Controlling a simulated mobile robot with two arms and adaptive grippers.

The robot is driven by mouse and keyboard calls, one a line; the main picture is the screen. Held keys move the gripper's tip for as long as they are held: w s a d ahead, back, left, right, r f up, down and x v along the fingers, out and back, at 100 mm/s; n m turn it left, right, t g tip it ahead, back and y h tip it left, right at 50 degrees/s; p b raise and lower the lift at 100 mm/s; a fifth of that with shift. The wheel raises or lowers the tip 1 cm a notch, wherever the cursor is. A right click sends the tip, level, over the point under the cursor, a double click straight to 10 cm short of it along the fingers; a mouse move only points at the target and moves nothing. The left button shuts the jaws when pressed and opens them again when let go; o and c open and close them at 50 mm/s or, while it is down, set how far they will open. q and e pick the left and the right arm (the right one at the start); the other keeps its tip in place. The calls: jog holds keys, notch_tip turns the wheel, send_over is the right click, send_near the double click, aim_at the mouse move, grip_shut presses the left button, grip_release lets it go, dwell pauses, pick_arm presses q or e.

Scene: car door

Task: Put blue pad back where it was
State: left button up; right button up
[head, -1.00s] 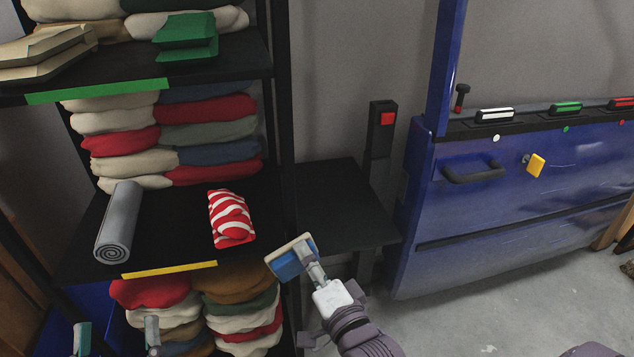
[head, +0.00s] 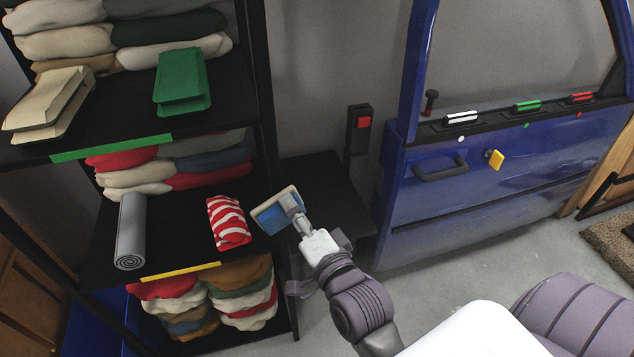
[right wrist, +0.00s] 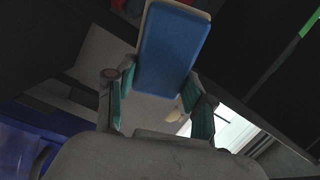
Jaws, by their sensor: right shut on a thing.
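The blue pad (head: 278,213) is a small block with a blue face and a cream backing. My right gripper (head: 293,208) is shut on it and holds it tilted in the air, just right of the yellow-edged shelf (head: 180,226). In the right wrist view the pad (right wrist: 172,48) sits between the fingertips, blue face towards the camera. My left gripper is not in view in the head view now.
On the yellow-edged shelf lie a grey roll (head: 130,232) and a red-white striped cloth (head: 228,222). A green-edged shelf above holds a green packet (head: 181,82) and a beige packet (head: 48,104). A black side table (head: 325,185) and a blue car door (head: 480,185) stand to the right.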

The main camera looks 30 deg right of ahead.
jog(key=shift+s+d+r+n+g+y, duration=0.1)
jog(key=shift+s+d+n+g+y, duration=0.05)
jog(key=shift+d+n+g+y, duration=0.85)
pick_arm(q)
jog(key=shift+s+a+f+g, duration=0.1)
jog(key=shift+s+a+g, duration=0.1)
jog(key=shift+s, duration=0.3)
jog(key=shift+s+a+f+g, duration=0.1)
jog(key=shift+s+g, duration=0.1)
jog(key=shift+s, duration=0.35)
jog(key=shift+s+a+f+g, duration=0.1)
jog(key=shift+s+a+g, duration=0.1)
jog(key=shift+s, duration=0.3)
pick_arm(e)
jog(key=shift+d+n+g+y, duration=0.55)
jog(key=shift+n+g+y, duration=0.35)
jog(key=shift+n+g, duration=0.25)
jog(key=shift+d+n+g+y, duration=0.55)
jog(key=shift+n+g+y, duration=0.35)
jog(key=shift+g, duration=0.35)
jog(key=shift+d+n+g+y, duration=0.55)
jog(key=shift+n+g+y, duration=0.35)
jog(key=shift+n+g, duration=0.25)
jog(key=shift+d+n+g, duration=0.2)
jog(key=shift+n+g, duration=0.2)
jog(key=shift+g, duration=0.25)
